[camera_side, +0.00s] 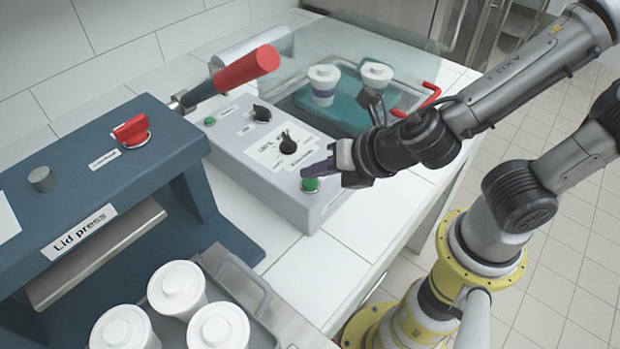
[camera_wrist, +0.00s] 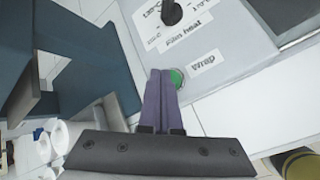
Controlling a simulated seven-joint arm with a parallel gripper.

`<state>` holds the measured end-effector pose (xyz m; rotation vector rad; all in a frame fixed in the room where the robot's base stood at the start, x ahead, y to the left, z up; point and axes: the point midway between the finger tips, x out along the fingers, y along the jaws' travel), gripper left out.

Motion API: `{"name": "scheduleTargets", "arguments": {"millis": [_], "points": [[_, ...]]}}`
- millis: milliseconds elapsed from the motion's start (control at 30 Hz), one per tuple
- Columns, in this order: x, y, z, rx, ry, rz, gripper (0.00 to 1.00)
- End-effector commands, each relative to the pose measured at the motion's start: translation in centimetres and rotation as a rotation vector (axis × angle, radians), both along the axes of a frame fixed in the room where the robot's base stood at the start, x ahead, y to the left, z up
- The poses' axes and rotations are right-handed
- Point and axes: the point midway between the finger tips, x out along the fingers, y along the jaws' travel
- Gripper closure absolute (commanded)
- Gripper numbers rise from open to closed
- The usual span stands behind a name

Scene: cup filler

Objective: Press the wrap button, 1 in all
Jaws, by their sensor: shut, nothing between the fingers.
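The wrap button (camera_side: 311,186) is a green round button at the near end of the grey control box (camera_side: 270,165). It also shows in the wrist view (camera_wrist: 177,77), beside a label reading "Wrap". My gripper (camera_side: 304,173) is shut and empty, its purple fingers together. In the side view the fingertips are at the button's far edge and partly in front of it. In the wrist view my fingertips (camera_wrist: 160,72) lie just left of the button and cover part of its edge. I cannot tell whether they touch it.
A black dial (camera_side: 288,146), a black knob (camera_side: 262,113) and another green button (camera_side: 210,121) sit on the box. A blue lid press (camera_side: 110,170) with a red-handled lever (camera_side: 247,69) stands left. Lidded white cups (camera_side: 176,288) fill a front tray. Two cups (camera_side: 324,85) stand behind clear glass.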

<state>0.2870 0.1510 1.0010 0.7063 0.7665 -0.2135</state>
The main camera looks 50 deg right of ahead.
Motion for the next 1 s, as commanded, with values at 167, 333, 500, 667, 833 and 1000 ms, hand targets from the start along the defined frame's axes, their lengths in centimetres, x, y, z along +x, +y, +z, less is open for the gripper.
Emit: {"name": "scheduleTargets", "arguments": {"millis": [167, 333, 500, 667, 833, 1000], "points": [[0.0, 0.0, 0.5, 0.0, -0.001, 0.0, 1.0], [0.0, 0.0, 0.5, 0.0, -0.001, 0.0, 1.0], [0.1, 0.0, 1.1, 0.001, -0.003, -0.001, 1.0], [0.1, 0.0, 2.6, 0.002, -0.004, -0.001, 1.0], [0.1, 0.0, 4.1, 0.001, -0.004, -0.001, 1.0], [0.0, 0.0, 5.3, 0.001, -0.003, -0.001, 1.0]]}}
